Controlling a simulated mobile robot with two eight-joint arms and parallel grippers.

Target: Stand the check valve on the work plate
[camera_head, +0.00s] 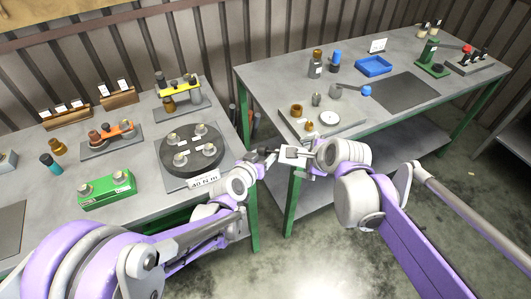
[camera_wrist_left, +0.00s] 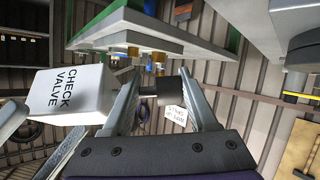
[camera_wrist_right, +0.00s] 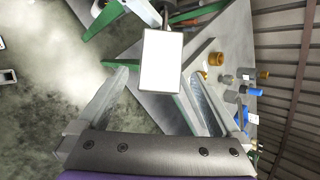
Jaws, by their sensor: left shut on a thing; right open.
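The check valve shows in the left wrist view as a white block lettered CHECK VALVE (camera_wrist_left: 75,92) beside a dark cylindrical part (camera_wrist_left: 158,88). My left gripper (camera_head: 268,155) is shut on this dark part, in the air in front of the gap between the tables. The white block (camera_head: 292,154) lies toward my right gripper (camera_head: 300,163). In the right wrist view the block (camera_wrist_right: 160,60) shows beyond and between the open fingers of my right gripper (camera_wrist_right: 158,95); contact is not visible.
A dark mat (camera_head: 403,92) is bare. The left table holds a round fixture (camera_head: 190,148) and a green box (camera_head: 106,190).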

